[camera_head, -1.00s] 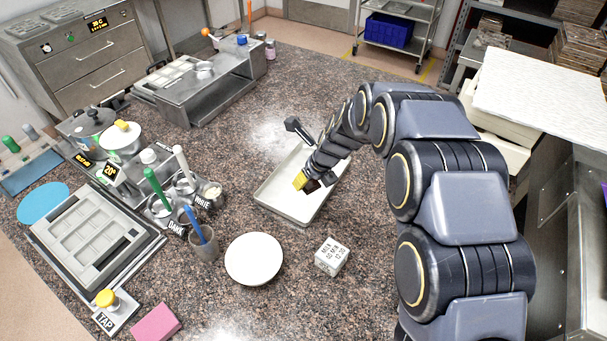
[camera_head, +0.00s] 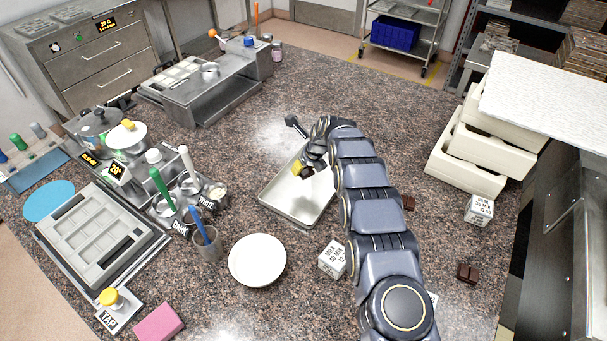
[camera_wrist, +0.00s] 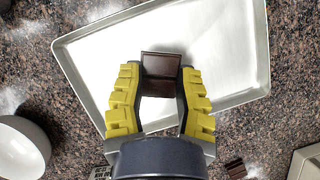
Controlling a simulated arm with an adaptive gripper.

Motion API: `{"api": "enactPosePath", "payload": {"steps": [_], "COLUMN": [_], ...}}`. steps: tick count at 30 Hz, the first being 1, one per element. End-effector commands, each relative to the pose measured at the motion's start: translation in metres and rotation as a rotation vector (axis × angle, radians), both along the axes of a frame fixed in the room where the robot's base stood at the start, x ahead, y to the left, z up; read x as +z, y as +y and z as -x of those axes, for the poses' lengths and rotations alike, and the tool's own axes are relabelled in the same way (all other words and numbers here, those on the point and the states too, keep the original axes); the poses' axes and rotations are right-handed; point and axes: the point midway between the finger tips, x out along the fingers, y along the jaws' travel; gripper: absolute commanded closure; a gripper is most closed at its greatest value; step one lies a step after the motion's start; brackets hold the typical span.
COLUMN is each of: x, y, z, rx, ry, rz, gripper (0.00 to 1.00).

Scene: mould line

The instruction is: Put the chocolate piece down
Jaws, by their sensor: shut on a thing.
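A dark brown chocolate piece (camera_wrist: 162,65) is between the yellow fingertips of my gripper (camera_wrist: 160,78) in the wrist view. My gripper is shut on it. In the head view my gripper (camera_head: 302,169) is over the shallow metal tray (camera_head: 284,214), with the chocolate piece (camera_head: 308,174) showing as a small dark shape at the fingers. The tray (camera_wrist: 88,100) fills the background in the wrist view and its floor looks empty where it shows. I cannot tell how far the piece is above the tray floor, or whether it touches.
A white bowl (camera_head: 257,260) and a white lettered cube (camera_head: 332,258) stand in front of the tray. Other chocolate pieces lie to the right, one (camera_head: 467,272) near another lettered cube (camera_head: 479,209). A mould (camera_head: 95,235) is at left. Cream trays (camera_head: 480,160) are stacked at right.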

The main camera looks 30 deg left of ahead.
Motion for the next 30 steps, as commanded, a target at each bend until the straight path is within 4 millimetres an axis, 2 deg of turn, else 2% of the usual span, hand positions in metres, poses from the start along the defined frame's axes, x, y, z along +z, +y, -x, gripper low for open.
{"api": "enactPosePath", "payload": {"steps": [3,18,21,24,30], "x": [-0.009,-0.023,-0.043,-0.051,-0.050], "y": [0.005,0.012,0.011,0.011,0.011], "z": [-0.005,-0.013,-0.012,-0.012,-0.013], "rx": [0.001,0.001,0.002,0.002,0.001], "ry": [0.000,0.001,0.003,0.002,0.000], "rz": [0.000,0.001,0.003,0.002,0.000], "gripper": [0.94,0.94,0.94,0.94,0.94]}}
